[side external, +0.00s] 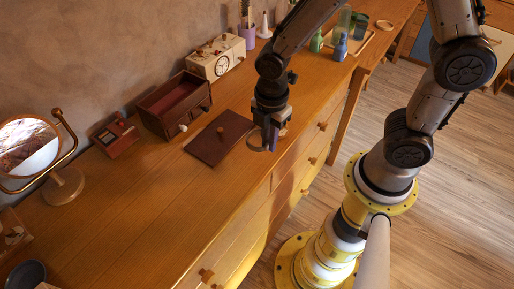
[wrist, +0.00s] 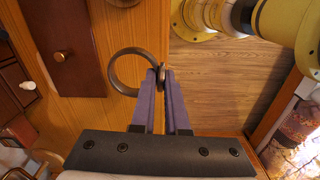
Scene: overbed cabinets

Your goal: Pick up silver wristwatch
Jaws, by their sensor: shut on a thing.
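The wristwatch (wrist: 111,70) shows in the wrist view as a round, dark brownish band with a small disc-like part at its right side. My gripper (wrist: 162,74) has its two purple fingers closed on that right part, and the rest of the loop sticks out to the left. In the side view my gripper (side external: 271,141) points down near the dresser's front edge, with part of the watch (side external: 254,148) beside the fingertips. I cannot tell whether the watch still touches the dresser top.
A dark red-brown panel with a knob (side external: 218,139) lies just left of my gripper. An open drawer box (side external: 175,103), a clock box (side external: 216,60) and a round mirror (side external: 28,147) stand along the wall.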

